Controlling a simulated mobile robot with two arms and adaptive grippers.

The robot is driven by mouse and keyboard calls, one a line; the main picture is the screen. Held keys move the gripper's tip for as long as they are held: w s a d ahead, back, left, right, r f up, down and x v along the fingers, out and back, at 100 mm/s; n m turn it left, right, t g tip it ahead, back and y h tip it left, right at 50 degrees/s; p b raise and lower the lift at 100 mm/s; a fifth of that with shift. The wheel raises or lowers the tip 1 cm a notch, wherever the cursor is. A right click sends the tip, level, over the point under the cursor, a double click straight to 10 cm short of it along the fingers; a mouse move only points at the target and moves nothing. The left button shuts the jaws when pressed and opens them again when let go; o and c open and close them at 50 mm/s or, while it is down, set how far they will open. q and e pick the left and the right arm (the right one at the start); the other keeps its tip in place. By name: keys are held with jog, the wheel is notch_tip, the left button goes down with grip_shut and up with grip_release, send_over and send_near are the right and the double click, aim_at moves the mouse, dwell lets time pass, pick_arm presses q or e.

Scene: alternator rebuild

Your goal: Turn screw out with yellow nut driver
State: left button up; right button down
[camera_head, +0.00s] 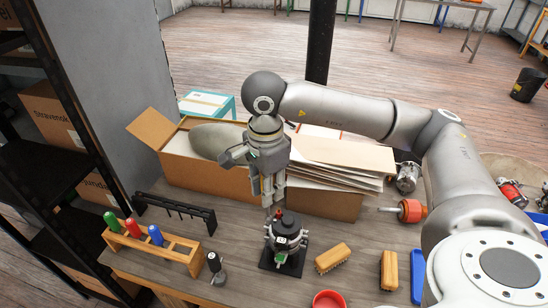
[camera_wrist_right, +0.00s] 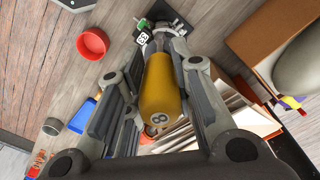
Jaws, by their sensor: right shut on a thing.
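My right gripper (camera_head: 268,192) points down above the alternator (camera_head: 285,232), which stands on a black base plate (camera_head: 271,265). In the right wrist view its fingers are closed on both sides of the yellow nut driver (camera_wrist_right: 160,95), holding it by the handle. The handle end, marked 8, faces the camera. The driver's far end points at the alternator (camera_wrist_right: 176,29). Gripper fingers hide most of the driver in the head view. The screw is hidden, and I cannot tell whether the driver touches it. My left gripper is not in view.
A wooden rack (camera_head: 160,247) with green, red and blue drivers stands left, near a black rack (camera_head: 172,209). Open cardboard boxes (camera_head: 210,176) stand behind. Two wooden brushes (camera_head: 333,258), a red bowl (camera_head: 328,300) and a blue tray (camera_head: 417,278) lie right and front.

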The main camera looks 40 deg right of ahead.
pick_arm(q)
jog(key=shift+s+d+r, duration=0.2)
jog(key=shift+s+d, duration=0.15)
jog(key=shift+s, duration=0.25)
pick_arm(e)
jog(key=d+m, duration=0.1)
jog(key=m, duration=0.1)
jog(key=w+d+m, duration=0.1)
jog(key=m, duration=0.2)
jog(key=d+m, duration=0.1)
jog(key=m, duration=0.1)
jog(key=shift+w+d+r, duration=0.1)
jog(key=shift+w+r, duration=0.2)
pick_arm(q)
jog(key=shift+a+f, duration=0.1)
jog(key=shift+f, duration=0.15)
pick_arm(e)
jog(key=m, duration=2.5)
jog(key=shift+m, duration=0.3)
